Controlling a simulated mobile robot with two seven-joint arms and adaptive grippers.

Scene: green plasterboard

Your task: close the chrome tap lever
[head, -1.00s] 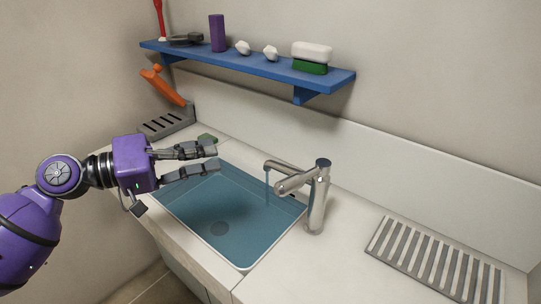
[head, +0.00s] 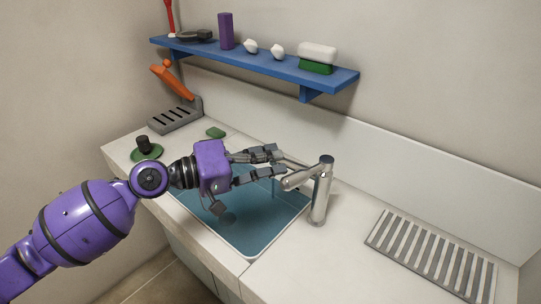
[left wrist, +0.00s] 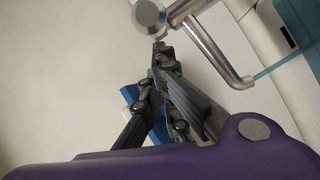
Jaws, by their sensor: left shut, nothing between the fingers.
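The chrome tap (head: 321,195) stands on the counter at the sink's right edge. Its thick lever (head: 297,180) sticks out to the left from the body. In the left wrist view the lever's round end (left wrist: 149,14) is at the top, close to my fingertips; I cannot tell if they touch. The thin spout (left wrist: 215,50) shows there with a water stream from its tip. My left gripper (head: 282,161) is over the sink, its fingertips beside the lever and overlapping the spout in the head view. It is shut and empty. My right gripper is out of view.
The sink (head: 262,245) holds blue water. A grey drain rack (head: 430,252) lies right of the tap. A blue shelf (head: 255,65) with several items hangs above. A green sponge (head: 215,132) and a green dish with a dark object (head: 146,152) are on the counter at left.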

